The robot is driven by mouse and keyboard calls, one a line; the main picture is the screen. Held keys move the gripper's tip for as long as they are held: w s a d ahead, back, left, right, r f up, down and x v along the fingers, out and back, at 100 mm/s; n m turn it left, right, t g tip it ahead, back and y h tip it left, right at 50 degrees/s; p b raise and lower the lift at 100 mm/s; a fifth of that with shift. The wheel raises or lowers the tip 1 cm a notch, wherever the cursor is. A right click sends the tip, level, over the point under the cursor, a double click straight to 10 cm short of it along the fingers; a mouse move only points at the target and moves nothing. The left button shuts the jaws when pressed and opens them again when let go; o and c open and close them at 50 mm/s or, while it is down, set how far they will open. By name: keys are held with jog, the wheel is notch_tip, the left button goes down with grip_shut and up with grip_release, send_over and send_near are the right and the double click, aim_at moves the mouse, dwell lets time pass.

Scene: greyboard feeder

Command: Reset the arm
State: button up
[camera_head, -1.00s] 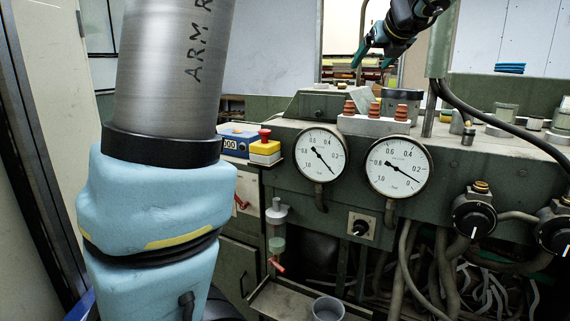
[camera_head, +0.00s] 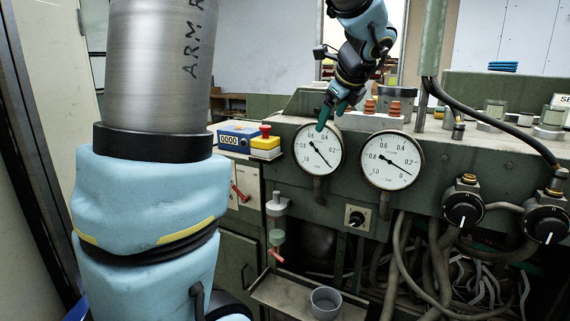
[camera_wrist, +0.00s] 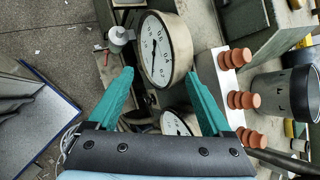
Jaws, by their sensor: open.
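My gripper (camera_head: 331,108) is in front of the upper part of the left round gauge (camera_head: 318,150) in the head view, pointing down and to the left. Its teal fingers (camera_wrist: 158,95) are spread apart in the wrist view with nothing held between them. In the wrist view a white gauge (camera_wrist: 164,50) lies beyond the gap between the fingertips. My arm's large blue and grey links fill the left of the head view.
The green machine has a right gauge (camera_head: 390,160), orange-brown insulators (camera_head: 394,108), a red-topped yellow box (camera_head: 265,143), a blue counter (camera_head: 231,139) and black knobs (camera_head: 463,208). A grey cup (camera_head: 326,302) stands on the low tray. Hoses hang below. In the wrist view, floor (camera_wrist: 60,45) shows at left.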

jog(key=s+a+f+n+g+h, duration=0.1)
jog(key=s+a+f+n+g, duration=0.2)
jog(key=s+a+f+n, duration=0.6)
jog(key=s+a+f+n+g+h, duration=0.1)
jog(key=s+a+f+n+g, duration=0.2)
jog(key=s+a+f+n, duration=0.5)
notch_tip(320, 180, down, 4)
jog(key=a+n, duration=0.1)
jog(key=n, duration=0.7)
jog(key=shift+s+f+n+g, duration=0.15)
jog(key=shift+s+n+g, duration=0.15)
jog(key=shift+s, duration=0.1)
